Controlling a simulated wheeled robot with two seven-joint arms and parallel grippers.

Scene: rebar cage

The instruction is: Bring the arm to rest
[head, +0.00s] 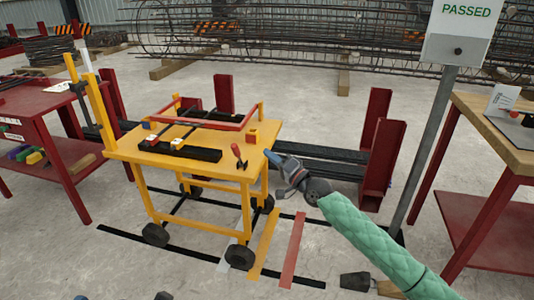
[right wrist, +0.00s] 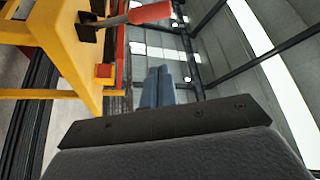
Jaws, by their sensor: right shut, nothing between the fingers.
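My right arm, in a green padded sleeve, reaches in from the lower right of the head view. Its gripper (head: 272,157) is beside the right edge of the yellow cart (head: 130,147), apart from it. In the right wrist view the blue-grey fingers (right wrist: 157,85) are together with nothing between them. The cart's yellow frame (right wrist: 62,45) and a red-handled tool (right wrist: 150,12) show to the left of the fingers there. In the head view the red-handled tool (head: 237,152) is at the cart's right edge. My left gripper is not clearly in view.
A red table (head: 50,100) stands left, and a wood-topped red bench (head: 500,130) stands right. A grey post carries a "PASSED" sign (head: 462,30). Red uprights (head: 383,155) stand behind my right arm. A long rebar cage (head: 300,35) lies at the back. Grey floor in front is mostly clear.

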